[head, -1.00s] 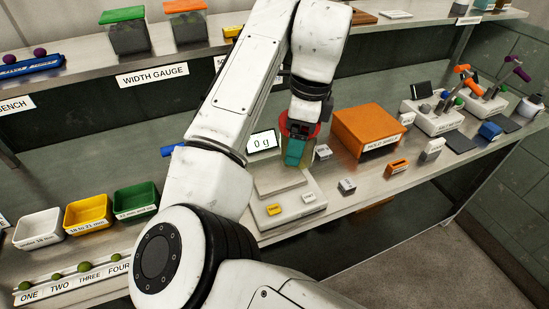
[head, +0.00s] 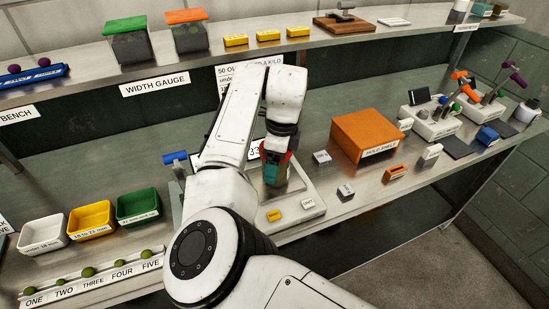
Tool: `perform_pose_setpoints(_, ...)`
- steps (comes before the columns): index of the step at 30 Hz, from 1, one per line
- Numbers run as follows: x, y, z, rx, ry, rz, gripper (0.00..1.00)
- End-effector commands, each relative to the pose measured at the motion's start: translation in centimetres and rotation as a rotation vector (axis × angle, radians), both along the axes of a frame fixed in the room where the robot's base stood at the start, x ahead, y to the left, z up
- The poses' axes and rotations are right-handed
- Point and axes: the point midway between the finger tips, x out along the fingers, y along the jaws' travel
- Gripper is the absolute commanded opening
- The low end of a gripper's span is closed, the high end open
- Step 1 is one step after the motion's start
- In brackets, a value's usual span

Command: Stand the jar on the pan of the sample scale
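The sample scale (head: 290,213) stands on the lower bench, with yellow and white buttons on its front. The jar (head: 282,182), with a dark greenish body and red around its top, is upright at the scale's pan (head: 265,194) and appears to touch it. My gripper (head: 271,165) reaches down from above and appears shut on the jar; a teal part covers the jar's near side. The fingers' exact gap is hidden. My arm covers most of the scale's display (head: 255,153), which shows digits starting with 3.
An orange hold shelf (head: 368,135) stands right of the scale, with small labelled blocks (head: 345,191) between. White, yellow and green trays (head: 137,206) are at left, behind a rack of olives (head: 88,272). An upper shelf (head: 300,45) runs above the bench.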

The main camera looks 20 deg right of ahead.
Motion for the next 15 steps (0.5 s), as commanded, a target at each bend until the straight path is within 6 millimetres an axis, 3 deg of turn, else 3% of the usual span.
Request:
perform_pose_setpoints(8,0.01,0.00,-0.26,-0.001,-0.001,0.001,0.40)
perform_pose_setpoints(9,0.01,0.02,-0.24,0.001,-0.001,0.001,0.88)
perform_pose_setpoints(13,0.00,0.01,-0.24,0.000,0.000,0.000,1.00)
perform_pose_setpoints(15,0.00,0.01,-0.23,0.000,0.000,0.000,1.00)
